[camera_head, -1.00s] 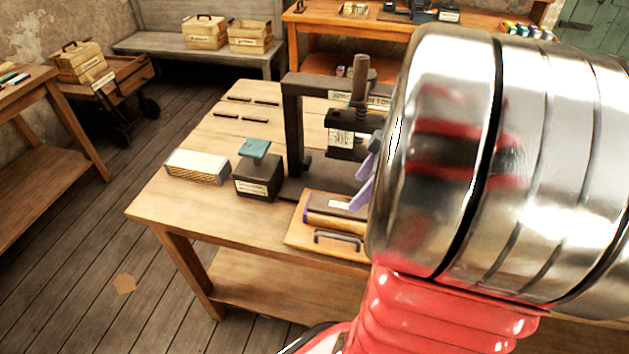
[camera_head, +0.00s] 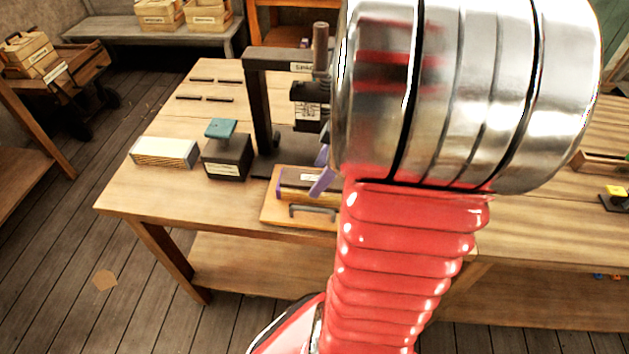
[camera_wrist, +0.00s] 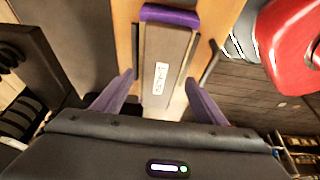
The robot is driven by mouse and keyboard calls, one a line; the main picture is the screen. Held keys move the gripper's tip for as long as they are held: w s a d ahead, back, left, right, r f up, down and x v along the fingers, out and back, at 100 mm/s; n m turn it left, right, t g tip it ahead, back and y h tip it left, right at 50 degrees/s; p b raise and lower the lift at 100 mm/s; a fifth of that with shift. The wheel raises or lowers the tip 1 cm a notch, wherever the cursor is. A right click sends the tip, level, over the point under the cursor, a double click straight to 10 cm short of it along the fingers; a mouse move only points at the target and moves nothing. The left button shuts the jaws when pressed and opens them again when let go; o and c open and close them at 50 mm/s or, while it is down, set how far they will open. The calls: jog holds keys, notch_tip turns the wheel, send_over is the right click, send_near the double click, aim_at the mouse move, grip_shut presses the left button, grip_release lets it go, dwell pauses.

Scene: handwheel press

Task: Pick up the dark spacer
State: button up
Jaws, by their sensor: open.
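A long dark-topped block (camera_head: 302,178) with a purple end and a pale label lies on a wooden board with a handle at the table's front. It also shows in the wrist view (camera_wrist: 165,55). Its label is too small to read, so I cannot tell if it is the dark spacer. My gripper (camera_wrist: 159,78) is open and empty, its purple fingers on either side of the block's near end in the picture. Its height above the block is unclear. In the head view my gripper (camera_head: 322,170) is partly hidden by my arm. Several thin dark bars (camera_head: 219,99) show further back.
The dark press frame (camera_head: 263,100) stands just behind the board. A dark block with a teal top (camera_head: 227,157) and a pale box (camera_head: 164,152) stand to its left. The table's front-left corner (camera_head: 125,205) is bare. My arm hides the table's middle.

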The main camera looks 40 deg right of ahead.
jog(key=shift+f, duration=0.1)
jog(key=shift+c, duration=0.2)
jog(key=c, duration=1.2)
jog(key=shift+o, duration=0.2)
jog(key=shift+r, duration=1.55)
jog(key=shift+s+d+r, duration=0.15)
jog(key=shift+r, duration=0.1)
jog(key=s+d, duration=1)
jog(key=s, duration=0.4)
jog(key=shift+d, duration=0.3)
